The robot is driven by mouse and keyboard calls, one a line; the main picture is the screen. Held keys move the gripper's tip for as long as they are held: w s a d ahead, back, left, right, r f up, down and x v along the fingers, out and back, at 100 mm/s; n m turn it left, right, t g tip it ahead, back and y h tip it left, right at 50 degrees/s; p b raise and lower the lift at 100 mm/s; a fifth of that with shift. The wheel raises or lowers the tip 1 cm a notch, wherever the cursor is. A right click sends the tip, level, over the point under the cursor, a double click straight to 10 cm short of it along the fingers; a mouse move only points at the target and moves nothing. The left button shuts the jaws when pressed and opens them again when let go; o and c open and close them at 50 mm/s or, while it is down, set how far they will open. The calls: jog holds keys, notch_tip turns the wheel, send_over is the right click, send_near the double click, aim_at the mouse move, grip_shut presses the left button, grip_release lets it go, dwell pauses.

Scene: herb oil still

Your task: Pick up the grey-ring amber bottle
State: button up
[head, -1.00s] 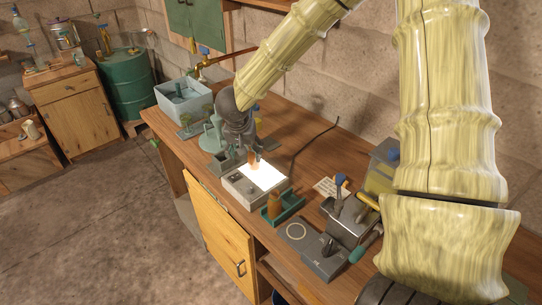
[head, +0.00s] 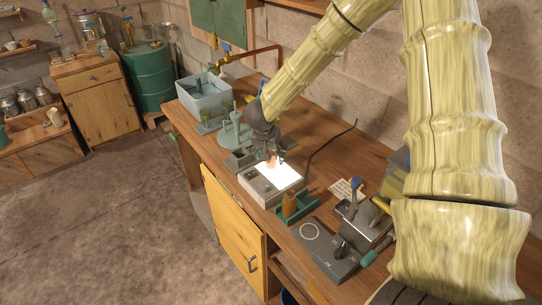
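My gripper (head: 272,156) points down over the lit white panel of a grey box on the bench. A small amber thing (head: 271,164), probably a bottle, shows at its fingertips, its lower part bright against the panel. The fingers are too small and dark to tell whether they grip it or only surround it. Another amber bottle (head: 290,205) stands upright in a green tray (head: 308,211) at the near right of the lit box, apart from my gripper. I cannot make out a grey ring on either.
The lit box (head: 259,188) sits near the bench's front edge. A green stand (head: 233,132) and a pale tub (head: 205,98) are behind it to the left. A dark plate with a ring mark (head: 310,231) and a lever device (head: 362,224) are to the right.

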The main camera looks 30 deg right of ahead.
jog(key=shift+p+x, duration=0.4)
jog(key=shift+x, duration=1.4)
jog(key=shift+w, duration=0.1)
jog(key=c, duration=1.3)
jog(key=shift+o, duration=0.2)
jog(key=shift+r, duration=0.15)
